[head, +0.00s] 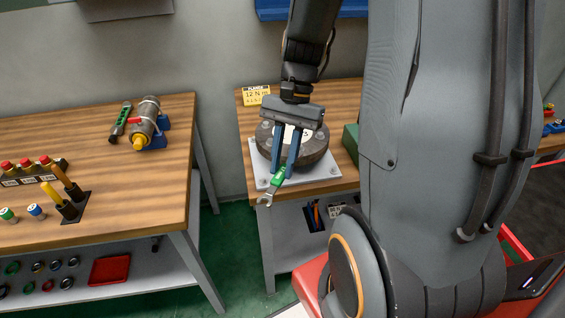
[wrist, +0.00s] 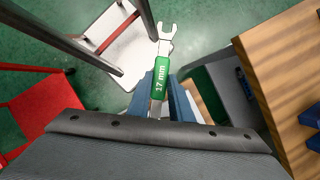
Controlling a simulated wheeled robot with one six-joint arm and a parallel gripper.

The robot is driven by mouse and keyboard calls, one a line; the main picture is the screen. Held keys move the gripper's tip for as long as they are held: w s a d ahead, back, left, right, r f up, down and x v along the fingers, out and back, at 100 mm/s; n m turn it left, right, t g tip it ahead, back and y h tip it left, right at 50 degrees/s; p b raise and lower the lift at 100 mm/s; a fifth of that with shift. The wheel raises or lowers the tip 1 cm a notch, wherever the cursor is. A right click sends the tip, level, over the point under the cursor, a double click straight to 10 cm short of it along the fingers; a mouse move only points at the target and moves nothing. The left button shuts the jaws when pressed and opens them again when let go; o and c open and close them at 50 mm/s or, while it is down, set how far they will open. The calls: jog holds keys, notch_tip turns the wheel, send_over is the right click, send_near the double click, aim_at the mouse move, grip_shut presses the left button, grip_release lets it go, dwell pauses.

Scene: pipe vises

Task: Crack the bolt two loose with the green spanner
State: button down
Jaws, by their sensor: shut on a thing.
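My gripper (head: 286,160) is shut on the green spanner (head: 277,180), which has a green grip and a metal open end. In the wrist view the spanner (wrist: 161,76) reads "17 mm" and points away from the blue fingers (wrist: 162,98). In the head view it hangs in front of a dark round flange (head: 315,150) on a pale plate (head: 257,167). Several bolts show on the flange top. My gripper covers part of it, and I cannot tell which bolt is two. The spanner's open end appears clear of any bolt.
A yellow "12 N m" sign (head: 256,95) stands behind the flange. A green box (head: 351,141) is to its right. The left bench (head: 150,190) holds a pipe in a vise (head: 147,122), red buttons (head: 27,163) and upright tool handles (head: 62,188). A gap separates the benches.

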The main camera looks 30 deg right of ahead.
jog(key=shift+w+d+p, duration=0.4)
jog(key=shift+w+d, duration=0.4)
jog(key=shift+d, duration=0.3)
dwell(0.9)
jog(key=shift+s+d+n+p, duration=0.25)
jog(key=shift+n+p, duration=0.1)
jog(key=shift+n, duration=0.15)
jog(key=shift+a+p, duration=0.1)
jog(key=shift+p, duration=0.25)
jog(key=shift+a, duration=0.1)
jog(key=shift+s+a+p, duration=0.85)
jog(key=shift+s+a, duration=0.35)
jog(key=shift+a, duration=0.05)
jog(key=shift+r+p, duration=0.65)
jog(key=shift+p, duration=0.1)
